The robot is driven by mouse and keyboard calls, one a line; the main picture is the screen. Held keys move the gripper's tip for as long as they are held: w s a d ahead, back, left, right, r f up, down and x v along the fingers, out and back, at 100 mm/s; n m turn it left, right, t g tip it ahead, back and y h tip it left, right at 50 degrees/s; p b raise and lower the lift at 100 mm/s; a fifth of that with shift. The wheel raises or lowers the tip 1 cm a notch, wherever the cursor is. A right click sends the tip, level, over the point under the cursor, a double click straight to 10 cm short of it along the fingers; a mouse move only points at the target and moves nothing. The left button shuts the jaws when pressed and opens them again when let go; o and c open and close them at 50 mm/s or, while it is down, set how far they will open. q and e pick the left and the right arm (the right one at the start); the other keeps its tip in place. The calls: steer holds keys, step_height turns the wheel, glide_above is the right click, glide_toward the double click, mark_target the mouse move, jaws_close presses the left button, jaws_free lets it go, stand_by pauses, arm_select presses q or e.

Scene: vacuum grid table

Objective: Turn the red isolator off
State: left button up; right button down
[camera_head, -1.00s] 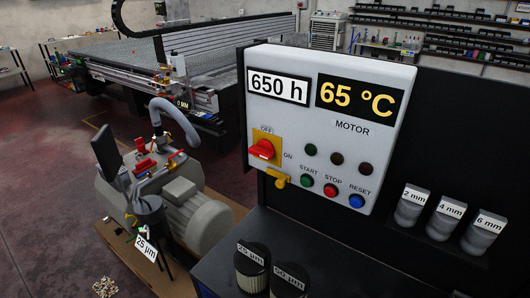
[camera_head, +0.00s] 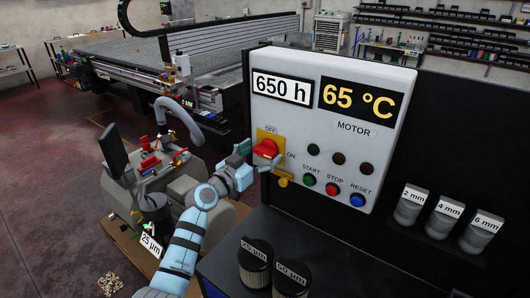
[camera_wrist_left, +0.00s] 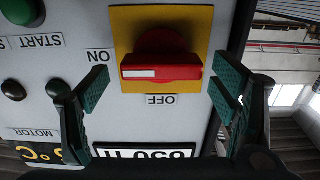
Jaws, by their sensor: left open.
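The red isolator handle (camera_head: 265,148) sits on a yellow plate (camera_head: 270,135) at the lower left of the white control box, with OFF above it and ON to its right. In the upside-down left wrist view the red handle (camera_wrist_left: 160,66) lies horizontal, and its white mark is on the side of the ON label. My left gripper (camera_head: 254,157) is in front of the isolator, open. In the wrist view its fingers (camera_wrist_left: 158,95) stand apart on either side of the handle, with visible gaps. My right gripper is not in view.
The white control box (camera_head: 385,150) carries displays and several buttons, including red STOP (camera_head: 332,189). A pump (camera_head: 185,190) stands behind my left arm. Filter canisters (camera_head: 255,270) stand on the dark bench below.

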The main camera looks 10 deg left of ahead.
arm_select(q)
steer(key=shift+x, duration=1.05)
steer(key=shift+a+f, duration=0.1)
steer(key=shift+a, duration=0.05)
steer(key=c, duration=1.2)
steer(key=shift+o, duration=0.2)
